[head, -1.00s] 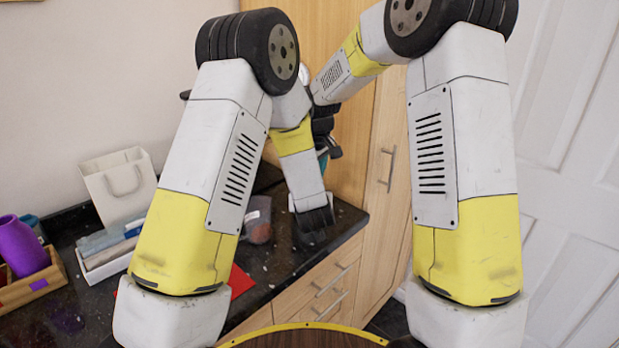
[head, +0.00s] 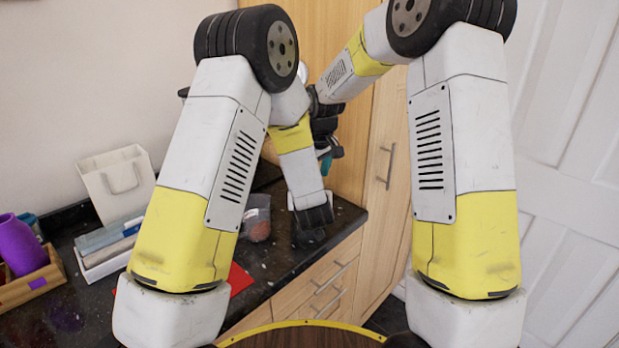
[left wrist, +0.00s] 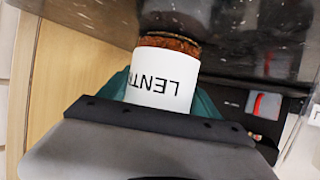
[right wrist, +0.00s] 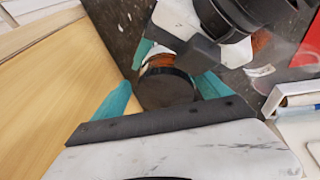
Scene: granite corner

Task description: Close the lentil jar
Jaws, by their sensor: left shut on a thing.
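The lentil jar (left wrist: 164,80) has a white label with upside-down black letters "LENT" and brown lentils at the end by the counter. My left gripper (head: 312,216) is shut on the jar's side; its teal fingers flank the jar in the left wrist view. In the right wrist view, a dark round lid (right wrist: 165,90) lies over the jar's top end. My right gripper (right wrist: 163,92) has its teal fingers on both sides of this lid; whether they press on it is unclear. In the head view, my right gripper (head: 327,158) is above the left one, and the jar is hidden.
A clear container with reddish contents (head: 257,222) stands left of my left gripper. A red sheet (head: 238,279), a white tray (head: 105,262), a white bag (head: 120,183) and a wooden box with a purple cup (head: 22,245) are further left. A tall wooden cupboard (head: 378,190) is close at right.

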